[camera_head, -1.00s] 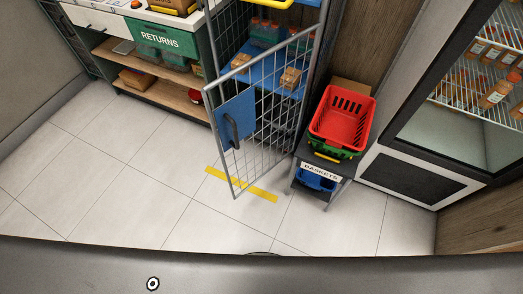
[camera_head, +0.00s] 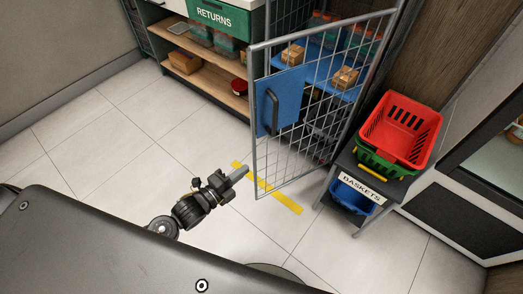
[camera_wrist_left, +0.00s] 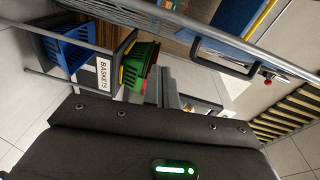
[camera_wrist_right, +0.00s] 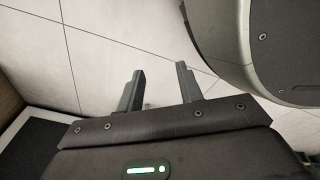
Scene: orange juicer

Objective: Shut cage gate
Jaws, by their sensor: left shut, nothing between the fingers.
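The cage gate (camera_head: 253,140) is a grey wire-mesh door standing open, swung out from the cage into the floor space. It carries a blue panel (camera_head: 292,85) with a dark upright handle (camera_head: 271,112). The cage behind it has a blue shelf (camera_head: 322,63) with boxes and bottles. My left gripper (camera_head: 244,172) is shut and empty, beside the lower free edge of the gate, and contact cannot be told. In the left wrist view the gate's bars and handle (camera_wrist_left: 222,62) lie close by. My right gripper (camera_wrist_right: 160,78) is open and empty over bare floor, outside the head view.
Right of the gate, a stand marked BASKETS (camera_head: 362,186) holds a red basket (camera_head: 400,130) over a green one, with a blue basket (camera_head: 350,197) below. A RETURNS shelf unit (camera_head: 205,92) stands at left. A yellow strip (camera_head: 285,204) marks the floor. Floor at left is clear.

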